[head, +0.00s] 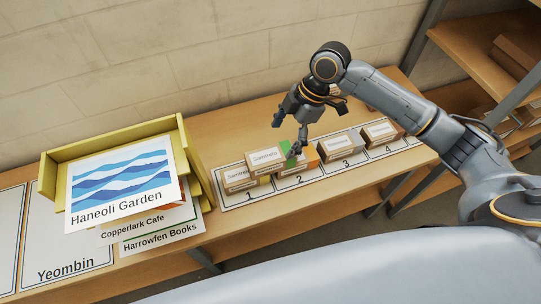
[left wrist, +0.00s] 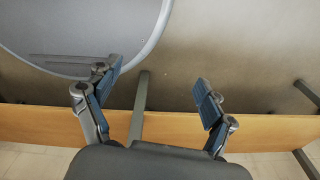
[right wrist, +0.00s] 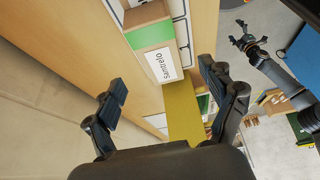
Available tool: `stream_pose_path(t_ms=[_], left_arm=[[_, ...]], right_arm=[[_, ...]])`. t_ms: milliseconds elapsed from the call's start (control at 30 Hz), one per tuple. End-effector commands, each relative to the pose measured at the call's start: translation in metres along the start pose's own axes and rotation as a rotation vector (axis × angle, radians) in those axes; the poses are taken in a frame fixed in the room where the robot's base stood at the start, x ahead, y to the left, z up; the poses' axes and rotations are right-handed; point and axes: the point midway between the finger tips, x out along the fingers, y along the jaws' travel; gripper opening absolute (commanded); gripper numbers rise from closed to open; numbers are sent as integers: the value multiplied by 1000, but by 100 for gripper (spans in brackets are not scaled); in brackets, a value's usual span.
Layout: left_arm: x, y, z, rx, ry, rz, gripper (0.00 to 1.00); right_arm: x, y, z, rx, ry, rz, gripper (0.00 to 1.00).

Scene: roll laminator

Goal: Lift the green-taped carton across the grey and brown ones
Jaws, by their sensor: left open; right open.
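The carton at slot 3 (head: 340,146) looks greyish, and the one at slot 4 (head: 380,132) looks brown. My left gripper (left wrist: 160,84) is open and empty in the left wrist view, outside the head view.
A carton (head: 238,179) stands at slot 1. A yellow letter tray (head: 52,180) with printed sheets stands to its left. The wall runs behind the wooden bench (head: 225,126). A shelf unit (head: 470,50) stands at right. The left wrist view shows floor and a wooden edge (left wrist: 260,132).

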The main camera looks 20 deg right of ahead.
Motion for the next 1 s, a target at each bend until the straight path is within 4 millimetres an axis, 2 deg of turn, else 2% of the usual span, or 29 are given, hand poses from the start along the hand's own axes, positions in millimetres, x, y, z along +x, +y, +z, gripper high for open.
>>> stream_pose_path(t_ms=[167,367,500,633,767,967,1000], left_arm=[[-5,1,7,0,-12,1,82],[-9,-1,-7,0,7,-2,82],[-21,-2,-18,0,23,-3,82],[-24,-2,-18,0,23,-2,82],[-24,-2,-16,0,20,-2,82],[-24,-2,-11,0,13,-1,82],[-24,-1,-10,0,12,-1,82]], right_arm=[[27,0,-1,0,2,-1,83],[40,-1,-2,1,1,-1,83],[59,-3,-5,1,1,-3,83],[78,-2,-4,2,0,0,83],[86,-2,-4,0,0,1,83],[87,-2,-3,0,-1,2,83],[87,-2,-3,0,-1,2,75]])
